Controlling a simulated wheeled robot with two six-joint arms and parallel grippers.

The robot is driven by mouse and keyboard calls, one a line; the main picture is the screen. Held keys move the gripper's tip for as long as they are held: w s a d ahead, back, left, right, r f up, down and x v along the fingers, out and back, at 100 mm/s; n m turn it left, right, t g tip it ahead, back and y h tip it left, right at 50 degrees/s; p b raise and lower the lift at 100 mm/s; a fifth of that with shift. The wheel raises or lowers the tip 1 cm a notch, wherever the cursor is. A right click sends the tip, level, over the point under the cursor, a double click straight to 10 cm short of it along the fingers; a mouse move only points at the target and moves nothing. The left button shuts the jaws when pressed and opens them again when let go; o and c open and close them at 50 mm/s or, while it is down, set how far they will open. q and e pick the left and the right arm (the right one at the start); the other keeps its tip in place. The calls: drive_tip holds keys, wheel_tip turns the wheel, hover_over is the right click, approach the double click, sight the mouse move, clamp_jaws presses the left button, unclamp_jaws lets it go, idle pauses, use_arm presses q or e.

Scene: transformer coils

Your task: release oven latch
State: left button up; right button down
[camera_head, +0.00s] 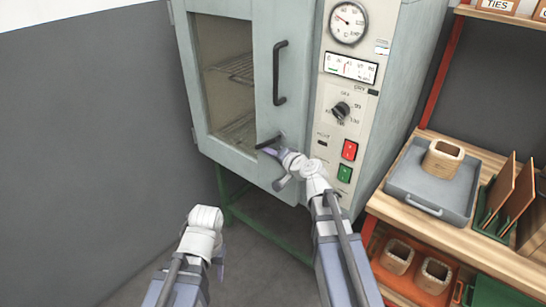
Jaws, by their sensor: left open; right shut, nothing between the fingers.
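The grey-green oven (222,152) stands in front of me with its windowed door closed, as far as I can see. A small dark latch lever (268,142) sits low on the door, below the long black door handle (280,73). My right gripper (272,161) is shut and empty, just below and beside the lever. I cannot tell whether it touches the lever. My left gripper (220,262) is low at the left, clear of the oven. It is open, mostly hidden by its own wrist.
The oven's control panel (326,110) carries a gauge, a dial (341,110), and red and green buttons, close to my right wrist. At right, a wooden bench (485,238) holds a grey tray (406,184) with a coil (442,159). Free space lies at the left.

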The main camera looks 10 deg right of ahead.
sight(262, 144)
drive_tip(key=shift+w+a+r+p, duration=0.4)
drive_tip(key=shift+w+a+r, duration=0.15)
drive_tip(key=shift+w, duration=0.1)
drive_tip(key=shift+w+a+r, duration=0.15)
drive_tip(key=shift+w+r, duration=0.05)
drive_tip(key=shift+w+a+r+p, duration=0.2)
drive_tip(key=shift+w+r+p, duration=0.1)
drive_tip(key=shift+p, duration=0.25)
idle(0.6)
idle(0.4)
drive_tip(key=shift+d+f+b, duration=0.1)
drive_tip(key=shift+f+b, duration=0.55)
drive_tip(key=shift+b, duration=0.05)
drive_tip(key=f+b, duration=0.3)
drive_tip(key=shift+d+f, duration=0.1)
drive_tip(key=shift+d, duration=0.15)
drive_tip(key=s+d+f+b, duration=0.3)
drive_tip(key=s+f+b, duration=0.1)
drive_tip(key=s, duration=0.4)
drive_tip(key=shift+s, duration=0.15)
